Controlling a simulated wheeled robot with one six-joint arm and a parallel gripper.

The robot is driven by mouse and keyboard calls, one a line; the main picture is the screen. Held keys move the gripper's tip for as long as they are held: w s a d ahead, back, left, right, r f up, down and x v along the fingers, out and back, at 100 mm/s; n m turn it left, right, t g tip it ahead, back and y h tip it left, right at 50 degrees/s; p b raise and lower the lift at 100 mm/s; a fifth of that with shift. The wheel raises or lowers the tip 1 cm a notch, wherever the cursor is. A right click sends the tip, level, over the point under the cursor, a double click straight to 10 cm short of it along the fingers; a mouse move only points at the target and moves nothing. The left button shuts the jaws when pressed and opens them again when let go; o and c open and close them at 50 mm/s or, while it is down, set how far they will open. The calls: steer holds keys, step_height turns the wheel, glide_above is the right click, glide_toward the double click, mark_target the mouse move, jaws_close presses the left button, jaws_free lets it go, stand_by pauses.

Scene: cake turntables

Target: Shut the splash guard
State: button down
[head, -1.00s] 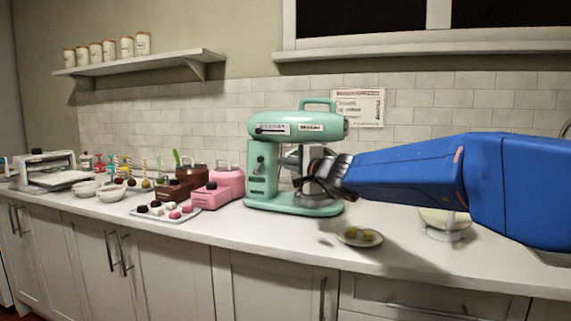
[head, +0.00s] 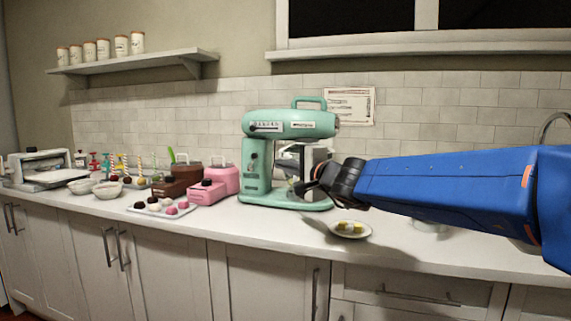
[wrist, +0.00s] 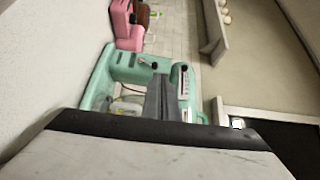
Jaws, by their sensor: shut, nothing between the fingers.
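The mint-green stand mixer (head: 262,165) stands upright on the counter, and it lies sideways in the wrist view (wrist: 125,65). Under its head is a grey, partly see-through piece (head: 312,156) that looks like the splash guard. My dark gripper covers part of it, and I cannot tell how far open it stands. My gripper (head: 303,189) is at the mixer's front right, low near the bowl area. In the wrist view my gripper (wrist: 163,88) is shut and empty, pointing at the mixer. I cannot tell whether it touches the guard.
A small plate with yellowish pieces (head: 350,230) sits on the counter below my arm. To the left are a pink machine (head: 207,192), a brown one (head: 178,182) and a tray of sweets (head: 150,212). A wall shelf (head: 140,62) holds jars. The counter's front edge is clear.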

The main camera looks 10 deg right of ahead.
steer(key=s+d+y, duration=0.1)
steer(key=s+d, duration=0.3)
steer(key=d, duration=0.8)
steer(key=x, duration=1.4)
steer(key=shift+a+f+n+g, duration=0.15)
steer(key=shift+f+n+g, duration=0.15)
steer(key=shift+f+g, duration=0.1)
steer(key=shift+w, duration=0.15)
steer(key=w+a, duration=0.2)
steer(key=a, duration=0.1)
steer(key=shift+r, duration=0.1)
